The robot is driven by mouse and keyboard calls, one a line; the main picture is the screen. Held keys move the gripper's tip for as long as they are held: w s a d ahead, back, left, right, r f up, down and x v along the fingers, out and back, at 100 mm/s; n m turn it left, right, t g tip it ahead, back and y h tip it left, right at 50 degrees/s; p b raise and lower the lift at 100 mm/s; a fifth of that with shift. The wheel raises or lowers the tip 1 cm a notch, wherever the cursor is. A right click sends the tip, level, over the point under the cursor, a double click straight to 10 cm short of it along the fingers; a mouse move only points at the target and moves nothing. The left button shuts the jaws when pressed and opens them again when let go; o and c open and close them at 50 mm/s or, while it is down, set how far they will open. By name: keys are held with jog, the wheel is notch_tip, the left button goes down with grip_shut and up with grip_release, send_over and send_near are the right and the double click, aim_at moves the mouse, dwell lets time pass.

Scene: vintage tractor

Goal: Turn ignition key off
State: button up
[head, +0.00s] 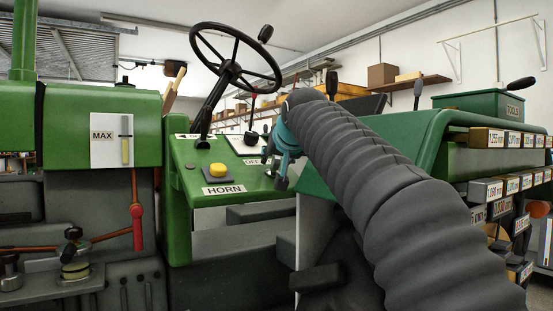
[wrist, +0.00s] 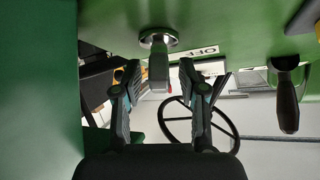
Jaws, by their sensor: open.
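The ignition key (wrist: 158,62) is a grey grip on a round metal base set in the green dash panel, seen upside down in the wrist view. An OFF label (wrist: 204,51) sits beside it; the label also shows in the head view (head: 251,162). My gripper (wrist: 160,82) is open, with one finger on each side of the key and visible gaps between fingers and key. In the head view my gripper (head: 279,153) reaches down to the dash panel at the right of the OFF label. The key cannot be made out there behind the gripper.
A yellow button (head: 218,169) with a HORN label (head: 224,189) is on the panel, left of my gripper. A steering wheel (head: 236,58) rises behind it. A dark-handled lever (wrist: 288,105) stands near the key. A green fender (head: 400,135) is close on the right.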

jog(key=shift+c, duration=0.3)
grip_shut()
jog(key=shift+f+n+y, duration=0.1)
jog(key=shift+n+y, duration=0.2)
jog(key=shift+n, duration=0.2)
jog(key=shift+n+y, duration=0.7)
jog(key=shift+n, duration=0.3)
jog(key=shift+a+f+n+g+y, duration=0.1)
jog(key=shift+n+g+y, duration=0.95)
jog(key=shift+n, duration=0.85)
jog(key=shift+y, duration=0.25)
